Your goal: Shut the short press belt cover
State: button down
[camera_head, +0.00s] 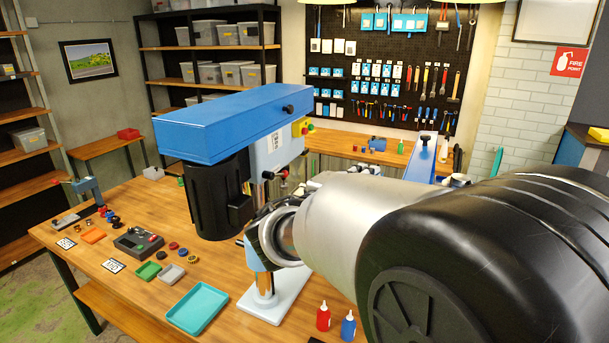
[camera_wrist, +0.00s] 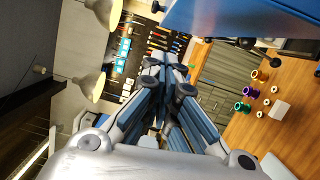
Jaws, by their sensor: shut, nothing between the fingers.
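In the head view a press stands on the bench, with a long blue belt cover (camera_head: 225,122) on top. The cover lies about level, with a black knob at its right end. A second blue upright part (camera_head: 423,156) with a dark knob shows farther back, mostly hidden by my arm; I cannot tell whether it is a raised cover. In the wrist view my gripper (camera_wrist: 175,68) is shut and empty. A blue panel (camera_wrist: 240,14) with a black knob below its edge lies above and right of the fingertips, apart from them. My gripper's fingertips are hidden in the head view.
The wooden bench holds a teal tray (camera_head: 198,307), small bins and red and blue bottles (camera_head: 323,317). A black motor (camera_head: 216,195) hangs under the front press's cover. A pegboard of tools (camera_head: 400,70) is on the back wall. Coloured spools (camera_wrist: 254,92) show at right.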

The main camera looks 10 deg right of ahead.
aim_at(421, 174)
jog(key=d, duration=0.1)
jog(key=s+d, duration=0.2)
jog(key=shift+d+r+p, duration=0.2)
jog(key=shift+d+p, duration=0.15)
jog(key=shift+p, duration=0.05)
jog(key=shift+d+r+b, duration=0.1)
jog(key=shift+b, duration=0.2)
